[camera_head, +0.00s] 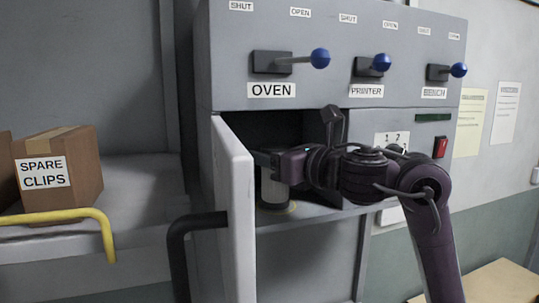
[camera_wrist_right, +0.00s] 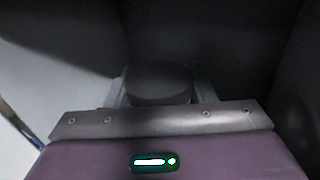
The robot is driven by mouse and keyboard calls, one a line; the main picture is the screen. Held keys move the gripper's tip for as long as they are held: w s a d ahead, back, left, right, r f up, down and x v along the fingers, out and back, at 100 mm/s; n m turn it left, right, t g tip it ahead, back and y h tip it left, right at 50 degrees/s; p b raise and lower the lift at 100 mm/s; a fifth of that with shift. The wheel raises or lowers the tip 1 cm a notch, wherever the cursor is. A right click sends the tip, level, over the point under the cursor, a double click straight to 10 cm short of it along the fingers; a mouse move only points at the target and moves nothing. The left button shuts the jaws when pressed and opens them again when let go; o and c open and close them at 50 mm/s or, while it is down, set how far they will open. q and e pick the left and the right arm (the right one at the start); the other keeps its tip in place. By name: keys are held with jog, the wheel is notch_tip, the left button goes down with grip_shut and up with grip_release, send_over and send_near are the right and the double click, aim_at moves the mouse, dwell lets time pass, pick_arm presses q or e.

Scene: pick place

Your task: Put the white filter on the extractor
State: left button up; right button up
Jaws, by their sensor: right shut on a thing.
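A pale cylinder with a dark base, which looks like the white filter (camera_head: 270,188), stands upright in the open compartment of the grey cabinet (camera_head: 225,75). No readable label names the extractor; this cabinet looks like it. My right gripper (camera_head: 268,159) reaches in from the right and is shut on the filter's upper part. In the right wrist view, the filter's dark round top (camera_wrist_right: 158,82) sits between the fingers (camera_wrist_right: 160,96). A yellowish ring edge shows at its base; whether the base rests fully on the floor is unclear. My left gripper is not in view.
The white door (camera_head: 235,215) stands open left of the compartment, with a dark handle (camera_head: 180,250). Blue-knobbed levers (camera_head: 320,58) line the panel above. A box of spare clips (camera_head: 75,180) sits on the left shelf, behind a yellow rail (camera_head: 60,215). A red switch (camera_head: 440,147) is at right.

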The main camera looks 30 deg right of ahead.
jog(key=o, duration=1.1)
jog(key=shift+f, duration=0.1)
jog(key=shift+r, duration=0.2)
jog(key=shift+s+d+f, duration=0.1)
jog(key=shift+s+f, duration=0.05)
jog(key=shift+s, duration=0.1)
jog(key=shift+b+v, duration=3.6)
jog(key=shift+v, duration=2.2)
